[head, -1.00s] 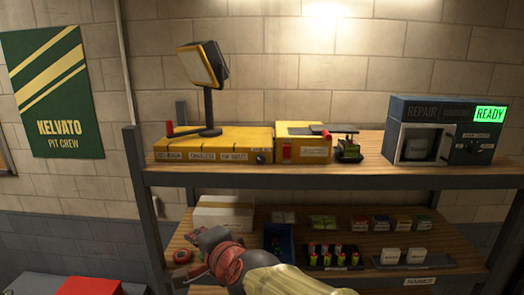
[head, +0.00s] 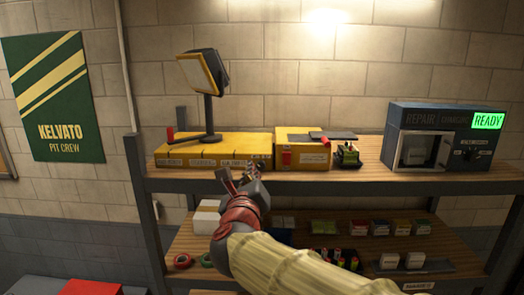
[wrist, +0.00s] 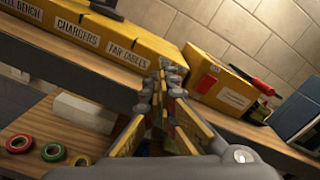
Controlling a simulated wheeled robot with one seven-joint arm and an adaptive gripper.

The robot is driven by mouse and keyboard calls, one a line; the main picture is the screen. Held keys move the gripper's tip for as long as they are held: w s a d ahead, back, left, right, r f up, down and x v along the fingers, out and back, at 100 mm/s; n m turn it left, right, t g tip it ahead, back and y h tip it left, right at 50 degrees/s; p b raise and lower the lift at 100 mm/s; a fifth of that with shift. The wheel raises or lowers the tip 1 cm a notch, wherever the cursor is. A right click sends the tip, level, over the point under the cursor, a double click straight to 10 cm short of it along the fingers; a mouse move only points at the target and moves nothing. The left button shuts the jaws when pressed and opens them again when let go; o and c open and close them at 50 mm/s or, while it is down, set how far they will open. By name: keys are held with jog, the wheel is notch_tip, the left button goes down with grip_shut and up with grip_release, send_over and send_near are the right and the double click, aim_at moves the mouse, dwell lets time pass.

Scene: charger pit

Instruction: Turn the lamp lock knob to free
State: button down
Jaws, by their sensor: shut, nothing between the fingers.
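The work lamp (head: 204,80) stands on its black post on a long yellow box (head: 190,152) on the upper shelf. A red-handled lever (head: 174,134) lies at the post's foot. The lock knob, a small dark knob at the right end of the box front in the earlier head view, is now hidden behind my gripper. My gripper (head: 252,168) is shut and empty, with its tips in front of that end of the box. It also shows in the wrist view (wrist: 172,66), pointing at the box's right end (wrist: 146,62). I cannot tell whether it touches the knob.
A second yellow box (head: 302,150) with a red switch stands just right. A small green device (head: 347,153) and the dark repair unit (head: 440,140), its screen reading READY, are further right. The lower shelf holds a white box (head: 207,218), tape rolls (wrist: 52,151) and small packs.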

aim_at(261, 166)
jog(key=w, duration=0.3)
jog(key=shift+w+f+b, duration=0.15)
jog(key=shift+w+b, duration=0.05)
jog(key=shift+b, duration=0.15)
jog(key=shift+w, duration=0.5)
jog(key=shift+d+r+b, duration=0.1)
jog(key=shift+r+b, duration=0.2)
jog(key=shift+r, duration=0.15)
jog(key=shift+w+d+r+b, duration=0.15)
jog(key=shift+d+b, duration=0.25)
jog(key=shift+b, duration=0.7)
jog(key=shift+d+b, duration=0.65)
jog(key=shift+b, duration=0.45)
jog(key=shift+r, duration=0.15)
